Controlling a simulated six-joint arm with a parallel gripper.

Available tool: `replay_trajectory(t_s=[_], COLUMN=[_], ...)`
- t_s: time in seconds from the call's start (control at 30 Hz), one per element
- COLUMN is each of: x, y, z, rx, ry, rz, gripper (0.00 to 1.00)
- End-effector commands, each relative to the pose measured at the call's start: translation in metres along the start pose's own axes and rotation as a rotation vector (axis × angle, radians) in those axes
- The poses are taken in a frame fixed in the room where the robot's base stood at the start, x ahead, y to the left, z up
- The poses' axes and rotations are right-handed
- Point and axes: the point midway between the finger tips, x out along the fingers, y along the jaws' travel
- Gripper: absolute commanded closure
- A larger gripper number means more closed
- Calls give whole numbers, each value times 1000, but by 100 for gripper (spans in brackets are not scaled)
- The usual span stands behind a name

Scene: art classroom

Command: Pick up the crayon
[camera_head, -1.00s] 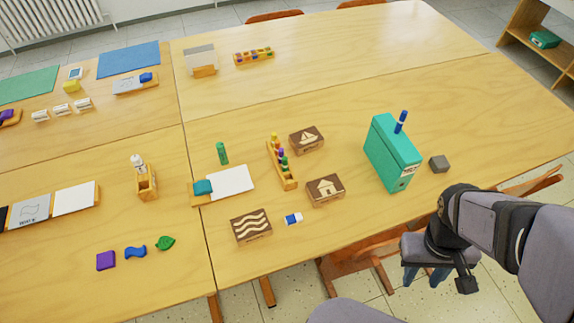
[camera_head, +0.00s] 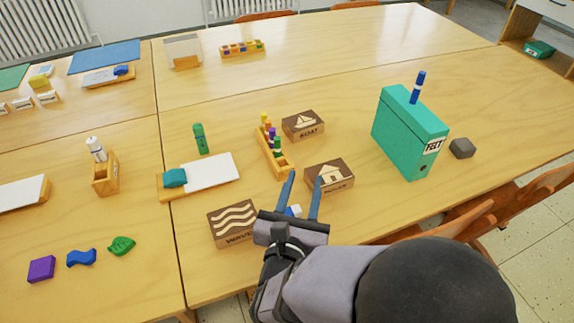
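Several small upright coloured pieces, yellow, purple, red and green, which look like crayons (camera_head: 272,134), stand in a narrow wooden holder (camera_head: 282,166) near the table's middle. A green crayon-like stick (camera_head: 200,138) stands alone to their left; I cannot tell which one is the task's crayon. My gripper (camera_head: 304,180) is open, its two blue fingers apart, just in front of the holder's near end. A blue and white eraser-like block (camera_head: 294,211) shows between the fingers, partly hidden by my gripper. Nothing appears held.
A teal felt box (camera_head: 406,135) with a blue marker (camera_head: 417,87) stands right. A white pad (camera_head: 212,172) lies left. The table between pad and holder is clear.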

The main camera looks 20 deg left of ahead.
Motion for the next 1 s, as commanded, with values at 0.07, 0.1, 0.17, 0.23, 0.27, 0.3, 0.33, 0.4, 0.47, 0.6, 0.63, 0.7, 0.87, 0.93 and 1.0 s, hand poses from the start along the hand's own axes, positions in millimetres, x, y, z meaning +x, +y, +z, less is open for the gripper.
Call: replay_trajectory(t_s=[0.07,0.1,0.17,0.23,0.27,0.3,0.33,0.4,0.47,0.6,0.63,0.7,0.87,0.93,1.0], x=[-11,-15,-19,-23,-23,-24,-23,-20,-15,4,8,18,37,41,44], y=[29,39,50,56,58,58,58,58,59,61,62,64,68,69,70], z=[-10,-11,-11,-11,-11,-10,-10,-10,-9,-8,-8,-8,-7,-7,-6], rx=[-34,-45,-56,-63,-65,-66,-66,-65,-64,-63,-63,-63,-63,-63,-63], ry=[-28,-39,-52,-60,-61,-62,-62,-62,-61,-62,-61,-60,-60,-60,-60], rz=[97,131,166,189,194,196,196,193,191,188,187,187,190,190,191], gripper=[65,65,65,65,65,65,65,65,65,65,65,65,65,65,65])
